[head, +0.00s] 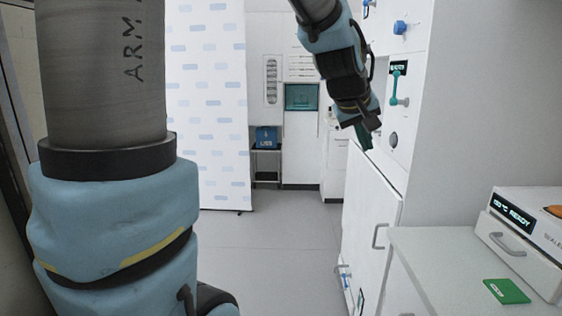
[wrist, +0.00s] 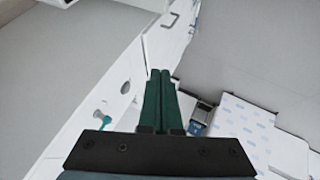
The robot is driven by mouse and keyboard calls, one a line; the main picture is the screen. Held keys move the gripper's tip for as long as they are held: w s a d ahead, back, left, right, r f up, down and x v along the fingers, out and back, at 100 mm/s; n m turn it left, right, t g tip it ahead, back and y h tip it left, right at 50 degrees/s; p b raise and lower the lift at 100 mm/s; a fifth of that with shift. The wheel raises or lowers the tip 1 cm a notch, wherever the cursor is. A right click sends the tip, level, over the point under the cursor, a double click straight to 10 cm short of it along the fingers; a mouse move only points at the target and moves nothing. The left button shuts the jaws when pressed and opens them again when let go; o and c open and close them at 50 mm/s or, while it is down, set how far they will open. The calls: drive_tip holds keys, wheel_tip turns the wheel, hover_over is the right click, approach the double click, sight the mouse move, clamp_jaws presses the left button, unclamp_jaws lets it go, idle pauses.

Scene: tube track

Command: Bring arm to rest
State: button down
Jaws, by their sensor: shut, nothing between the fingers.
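My gripper (head: 364,135) hangs from the raised arm at the upper middle right of the head view, pointing down. It is in the air in front of the white cabinet wall. In the wrist view its two dark green fingers (wrist: 160,76) lie together with nothing between them. My arm's large grey and blue links fill the left of the head view.
A white cabinet (head: 372,215) with handles and a teal lever (head: 396,90) stands right of my gripper. A counter (head: 430,255) holds a sealer (head: 525,235) and a green card (head: 507,291). A patterned curtain (head: 207,100) and blue box (head: 266,138) are behind. The floor (head: 275,250) is clear.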

drive_tip(key=s+a+f+g+y, duration=0.1)
drive_tip(key=s+a+f, duration=0.2)
drive_tip(key=a+f, duration=0.3)
drive_tip(key=s+a+f+g+y, duration=0.2)
drive_tip(key=a+f, duration=0.4)
drive_tip(key=a, duration=0.6)
drive_tip(key=s+a+f+m+g+y, duration=0.1)
drive_tip(key=s+a+f, duration=0.3)
drive_tip(key=a, duration=0.4)
drive_tip(key=shift+a+f+y, duration=0.4)
drive_tip(key=shift+f+y, duration=0.1)
drive_tip(key=shift+f, duration=0.4)
